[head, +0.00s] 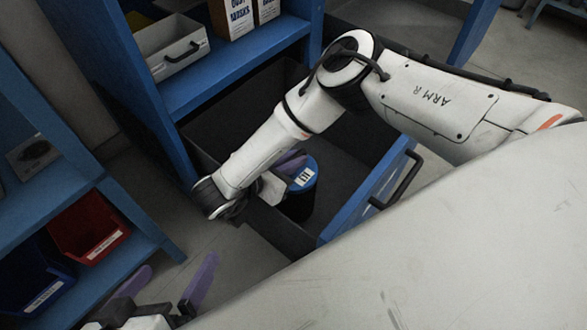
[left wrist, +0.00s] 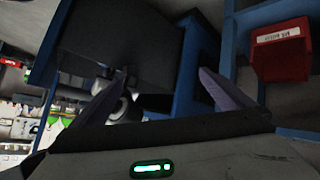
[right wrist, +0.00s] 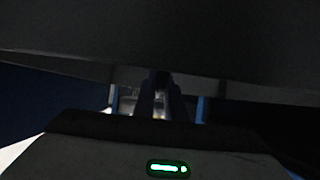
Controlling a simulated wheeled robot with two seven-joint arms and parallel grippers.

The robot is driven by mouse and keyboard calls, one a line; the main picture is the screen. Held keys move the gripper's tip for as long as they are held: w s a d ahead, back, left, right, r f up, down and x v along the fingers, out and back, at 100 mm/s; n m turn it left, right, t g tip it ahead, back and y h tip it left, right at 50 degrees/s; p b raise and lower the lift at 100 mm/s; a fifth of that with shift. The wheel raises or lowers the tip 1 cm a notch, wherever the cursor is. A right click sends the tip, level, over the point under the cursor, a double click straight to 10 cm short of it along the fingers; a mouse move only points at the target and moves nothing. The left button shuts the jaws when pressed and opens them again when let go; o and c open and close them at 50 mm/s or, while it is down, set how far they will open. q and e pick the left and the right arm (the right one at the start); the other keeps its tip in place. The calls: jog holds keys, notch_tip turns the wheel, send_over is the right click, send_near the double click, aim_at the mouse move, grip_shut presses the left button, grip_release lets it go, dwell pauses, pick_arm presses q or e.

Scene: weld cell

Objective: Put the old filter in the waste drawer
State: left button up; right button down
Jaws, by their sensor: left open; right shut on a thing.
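The old filter (head: 300,206), a dark cylinder with a blue top and a white label, is upright inside the open waste drawer (head: 366,213). My right gripper (head: 290,166) is shut on the filter at its top edge; one purple finger shows there. I cannot tell whether the filter's base touches the drawer floor. In the right wrist view the fingers (right wrist: 160,82) are close together under a large dark surface that I cannot identify. My left gripper (head: 178,266) is open and empty, low at the left, outside the drawer; its spread fingers show in the left wrist view (left wrist: 163,76).
The drawer's blue front has a dark handle (head: 399,180). A blue shelf at left holds a red bin (head: 88,229) and a blue bin (head: 36,285).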

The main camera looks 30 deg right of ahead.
notch_tip(320, 180, down, 3)
jog(key=shift+f+b, duration=0.15)
jog(key=shift+b, duration=0.6)
pick_arm(q)
jog(key=shift+d+r+t+h, duration=0.3)
jog(key=shift+d+r+h, duration=0.1)
jog(key=shift+r, duration=0.3)
pick_arm(e)
jog(key=shift+f, duration=0.1)
jog(key=c, duration=1.8)
grip_release()
jog(key=shift+a+r, duration=0.1)
jog(key=shift+r, duration=0.1)
pick_arm(q)
jog(key=a+f+p, duration=0.1)
jog(key=f+g+y+p, duration=0.1)
jog(key=p, duration=0.1)
jog(key=shift+s+a+f+y, duration=0.15)
jog(key=shift+a+f+y, duration=0.15)
jog(key=shift+a+f, duration=0.1)
pick_arm(e)
jog(key=v, duration=1.1)
jog(key=shift+s+a+r, duration=0.15)
jog(key=shift+s+a, duration=0.05)
jog(key=shift+a, duration=0.15)
